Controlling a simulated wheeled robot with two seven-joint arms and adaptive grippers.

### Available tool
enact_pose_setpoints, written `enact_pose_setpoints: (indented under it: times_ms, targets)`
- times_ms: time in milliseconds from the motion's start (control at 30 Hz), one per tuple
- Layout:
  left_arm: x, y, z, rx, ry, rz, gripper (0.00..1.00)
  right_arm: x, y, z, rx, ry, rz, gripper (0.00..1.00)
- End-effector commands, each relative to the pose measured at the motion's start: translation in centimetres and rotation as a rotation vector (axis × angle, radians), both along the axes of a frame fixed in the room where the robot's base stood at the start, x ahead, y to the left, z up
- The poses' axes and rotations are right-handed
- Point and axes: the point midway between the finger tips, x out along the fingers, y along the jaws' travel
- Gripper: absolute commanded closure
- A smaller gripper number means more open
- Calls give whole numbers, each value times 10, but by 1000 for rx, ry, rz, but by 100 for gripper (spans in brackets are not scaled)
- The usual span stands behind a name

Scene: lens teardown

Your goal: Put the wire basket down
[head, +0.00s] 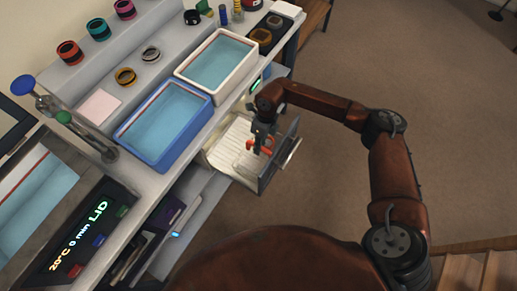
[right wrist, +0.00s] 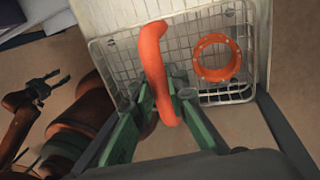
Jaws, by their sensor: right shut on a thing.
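The wire basket (right wrist: 112,48) is a rectangular metal mesh basket with a thick orange handle (right wrist: 153,62). An orange ring (right wrist: 217,57) lies inside it, on the right in the right wrist view. My right gripper (right wrist: 170,92) is shut on the handle, its green fingers on either side. In the head view my right gripper (head: 262,138) is over the open drawer (head: 222,152), with the orange handle (head: 266,149) below it. I cannot tell whether the basket touches the drawer floor. My left gripper (right wrist: 45,87) shows at the left of the right wrist view, fingers apart and empty.
The drawer's dark front (head: 279,160) stands out from the bench. A blue-rimmed tub (head: 165,125) and a white-rimmed tub (head: 217,62) stand on the bench above it. A bath with a lit panel (head: 85,235) is at lower left. The floor to the right is clear.

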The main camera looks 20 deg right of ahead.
Motion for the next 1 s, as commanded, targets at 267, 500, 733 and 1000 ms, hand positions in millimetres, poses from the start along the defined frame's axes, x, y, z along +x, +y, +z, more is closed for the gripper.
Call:
enact_pose_setpoints:
  times_ms: [267,500,733,1000]
  targets:
    - [13,-2,15,-3,0,5,60,0,0,-26,1,2,-1,100]
    - [13,-3,15,-3,0,5,60,0,0,-26,1,2,0,100]
    - [15,-4,17,-4,-1,5,60,-1,0,-29,0,2,0,78]
    - [14,-4,17,-5,1,4,60,-1,0,-29,0,2,0,69]
